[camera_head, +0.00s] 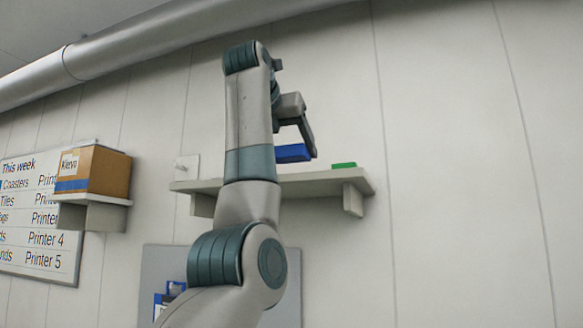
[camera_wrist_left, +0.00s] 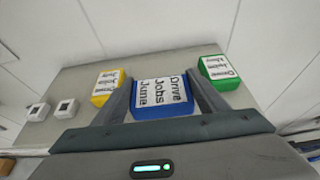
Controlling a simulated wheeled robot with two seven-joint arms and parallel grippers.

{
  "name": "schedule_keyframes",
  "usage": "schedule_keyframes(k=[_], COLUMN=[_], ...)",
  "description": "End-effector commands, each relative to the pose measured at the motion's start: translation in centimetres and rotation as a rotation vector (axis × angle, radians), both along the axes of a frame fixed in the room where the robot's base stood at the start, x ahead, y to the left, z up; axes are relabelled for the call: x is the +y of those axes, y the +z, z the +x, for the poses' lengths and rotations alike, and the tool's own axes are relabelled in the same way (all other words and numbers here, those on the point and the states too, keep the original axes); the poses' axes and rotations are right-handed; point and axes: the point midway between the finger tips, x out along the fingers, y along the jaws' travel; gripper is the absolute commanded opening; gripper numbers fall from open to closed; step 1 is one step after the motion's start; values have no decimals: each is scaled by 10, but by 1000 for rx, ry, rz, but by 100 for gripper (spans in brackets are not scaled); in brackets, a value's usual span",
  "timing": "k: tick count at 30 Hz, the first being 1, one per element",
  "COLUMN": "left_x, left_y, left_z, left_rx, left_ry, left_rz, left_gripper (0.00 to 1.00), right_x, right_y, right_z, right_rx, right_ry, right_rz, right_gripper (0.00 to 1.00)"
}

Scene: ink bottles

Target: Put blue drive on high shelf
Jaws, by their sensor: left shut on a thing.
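The blue drive (camera_head: 293,152) is between the fingers of my left gripper (camera_head: 308,145), which is shut on it. In the left wrist view the blue drive (camera_wrist_left: 162,98) has a white label reading "Drive Jobs Juma", with a gripper finger on each side. In the head view it appears a little above the high shelf (camera_head: 330,182); contact with the shelf cannot be told. The shelf's grey top (camera_wrist_left: 140,73) fills much of the wrist view. My right gripper is not in view.
A green labelled drive (camera_wrist_left: 220,72) sits right of the blue one and a yellow labelled drive (camera_wrist_left: 108,84) left. Two small white items (camera_wrist_left: 38,111) are farther left. A lower shelf (camera_head: 92,201) at left holds a cardboard box (camera_head: 105,172).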

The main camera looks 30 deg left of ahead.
Motion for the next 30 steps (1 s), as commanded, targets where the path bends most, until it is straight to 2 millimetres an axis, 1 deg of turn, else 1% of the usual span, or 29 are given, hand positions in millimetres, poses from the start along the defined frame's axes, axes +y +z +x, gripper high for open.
schedule_keyframes(k=[8, 21, 30], left_x=[0, 0, 0], left_y=[-1, -32, -35], left_z=[0, 0, 0], left_rx=[-1, -1, -1], left_ry=[0, 1, 0], left_rz=[0, 1, 0], left_gripper=[36, 36, 36], right_x=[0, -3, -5], right_y=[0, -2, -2], right_z=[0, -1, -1], right_rx=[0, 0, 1], right_ry=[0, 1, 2], right_rz=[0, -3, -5], right_gripper=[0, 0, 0])
